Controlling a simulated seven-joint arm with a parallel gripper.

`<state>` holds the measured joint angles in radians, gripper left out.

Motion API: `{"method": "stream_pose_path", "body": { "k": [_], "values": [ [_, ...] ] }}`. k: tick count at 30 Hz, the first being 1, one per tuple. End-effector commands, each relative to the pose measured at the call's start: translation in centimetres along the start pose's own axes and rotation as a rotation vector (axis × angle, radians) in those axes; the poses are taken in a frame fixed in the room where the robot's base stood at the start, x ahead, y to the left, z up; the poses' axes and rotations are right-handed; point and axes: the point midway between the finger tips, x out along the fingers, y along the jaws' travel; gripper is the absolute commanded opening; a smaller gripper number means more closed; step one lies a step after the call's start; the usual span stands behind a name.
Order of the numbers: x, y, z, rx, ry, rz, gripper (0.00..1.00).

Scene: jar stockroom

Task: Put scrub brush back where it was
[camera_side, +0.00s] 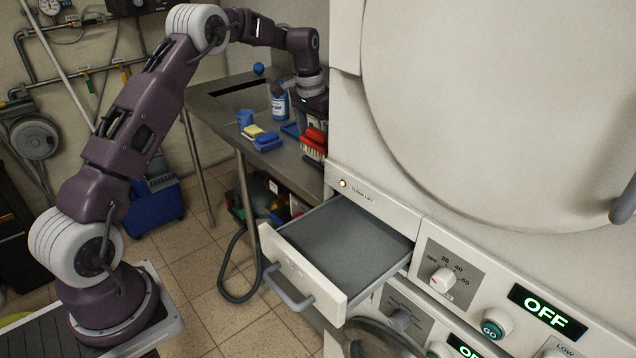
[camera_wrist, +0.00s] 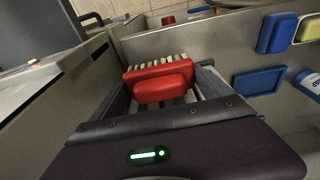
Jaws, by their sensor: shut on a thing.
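The scrub brush (camera_side: 314,144) has a red body and pale bristles. My gripper (camera_side: 313,130) is shut on it and holds it at the right end of the metal bench, close beside the white machine. In the wrist view the red brush (camera_wrist: 160,88) sits between the two fingers of my gripper (camera_wrist: 165,82), with its bristles pointing away from the palm. I cannot tell whether the bristles touch the bench. A flat blue tray or mat (camera_wrist: 258,81) lies on the bench to the right of the brush in the wrist view; it looks empty.
The machine's open, empty drawer (camera_side: 343,243) juts out in front. The machine wall is close to my gripper.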

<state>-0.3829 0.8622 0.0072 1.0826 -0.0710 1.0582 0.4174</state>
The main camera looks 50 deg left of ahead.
Motion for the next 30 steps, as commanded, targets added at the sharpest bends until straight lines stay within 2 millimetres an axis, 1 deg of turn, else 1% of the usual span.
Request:
{"method": "stream_pose_path", "body": {
  "k": [3,6,11,15,17,25,26,27,28,30],
  "values": [
    [2.8,0.0,0.3,0.001,-0.005,0.002,0.45],
    [4.9,0.0,0.6,0.0,-0.003,0.001,0.45],
    [6.9,0.0,0.9,-0.001,-0.002,0.0,0.45],
    [9.4,0.0,1.3,-0.001,-0.002,0.001,0.45],
    [9.8,0.0,1.3,0.0,0.0,0.0,0.45],
    [10.0,0.0,1.3,0.0,0.0,0.0,0.45],
    [10.0,0.0,1.4,0.0,0.0,0.0,0.9],
    [10.0,0.0,1.3,0.0,0.0,0.0,0.98],
    [10.0,0.0,1.3,0.0,0.0,0.0,1.0],
    [10.0,0.0,1.3,0.0,0.0,0.0,1.0]
  ]
}}
